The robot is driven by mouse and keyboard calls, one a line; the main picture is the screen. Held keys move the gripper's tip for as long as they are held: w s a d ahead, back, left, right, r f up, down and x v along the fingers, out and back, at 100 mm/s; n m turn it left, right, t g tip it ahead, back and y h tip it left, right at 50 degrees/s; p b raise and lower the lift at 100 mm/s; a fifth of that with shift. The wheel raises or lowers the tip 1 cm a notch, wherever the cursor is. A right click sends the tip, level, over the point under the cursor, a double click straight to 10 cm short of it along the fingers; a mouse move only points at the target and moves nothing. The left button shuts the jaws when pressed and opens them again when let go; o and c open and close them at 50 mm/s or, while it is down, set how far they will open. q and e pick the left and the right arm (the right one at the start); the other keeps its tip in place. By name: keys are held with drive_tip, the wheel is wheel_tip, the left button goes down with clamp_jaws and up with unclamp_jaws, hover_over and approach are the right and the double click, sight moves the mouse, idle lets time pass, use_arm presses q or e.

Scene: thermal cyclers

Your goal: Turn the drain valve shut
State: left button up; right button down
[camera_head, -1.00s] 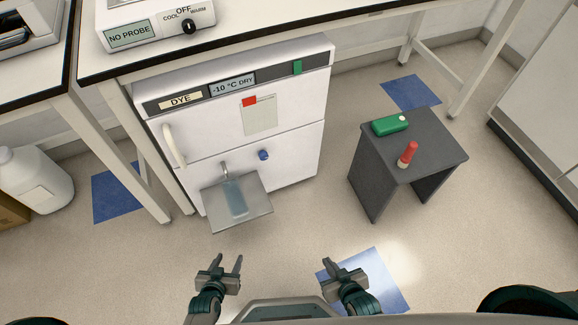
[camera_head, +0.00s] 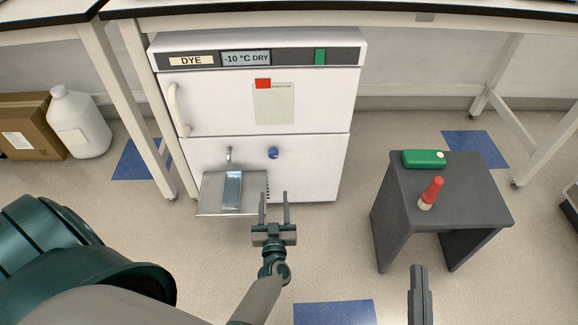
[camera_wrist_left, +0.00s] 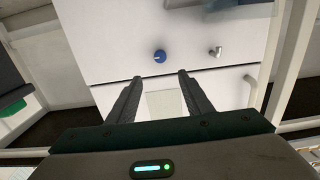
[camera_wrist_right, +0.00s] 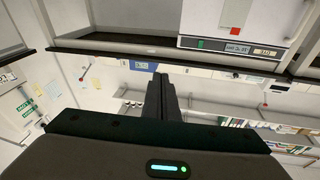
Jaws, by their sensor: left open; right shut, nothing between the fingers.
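The drain valve is a blue round knob (camera_head: 273,153) on the lower front of the white cabinet (camera_head: 320,160), right of the metal spout (camera_head: 229,155). The knob also shows in the left wrist view (camera_wrist_left: 160,56), ahead of the fingers and apart from them. My left gripper (camera_head: 273,197) is open and empty, in front of the cabinet and lower in the picture than the knob. My right gripper (camera_head: 418,268) is shut and empty, in front of the grey stool. In the right wrist view its fingers (camera_wrist_right: 161,77) are together.
A metal shelf (camera_head: 205,208) with a bluish container (camera_head: 232,190) juts out under the spout. A grey stool (camera_head: 465,200) at right bears a green box (camera_head: 424,159) and a red-capped item (camera_head: 432,192). A white jug (camera_head: 80,125) stands at left. Floor between cabinet and stool is clear.

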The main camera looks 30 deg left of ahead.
use_arm(q)
drive_tip(key=shift+a, duration=0.1)
use_arm(e)
drive_tip(key=shift+a, duration=0.1)
use_arm(q)
drive_tip(key=b, duration=0.2)
approach(273, 156)
drive_tip(key=b+x, duration=0.2)
drive_tip(key=x, duration=0.5)
drive_tip(key=shift+w+a+f, duration=0.1)
drive_tip(key=shift+w+f, duration=0.05)
drive_tip(key=shift+w, duration=0.05)
drive_tip(key=shift+w+a, duration=0.3)
drive_tip(key=shift+w, duration=0.2)
use_arm(e)
wheel_tip(273, 156, up, 11)
drive_tip(key=s+d+t+y, duration=0.1)
drive_tip(key=s+d+t, duration=0.1)
drive_tip(key=t, duration=0.5)
drive_tip(key=shift+s+d+f+y, duration=0.15)
drive_tip(key=shift+s+d+y, duration=0.15)
drive_tip(key=shift+s+y, duration=0.1)
use_arm(q)
drive_tip(key=c, duration=1.1)
drive_tip(key=shift+o, duration=0.2)
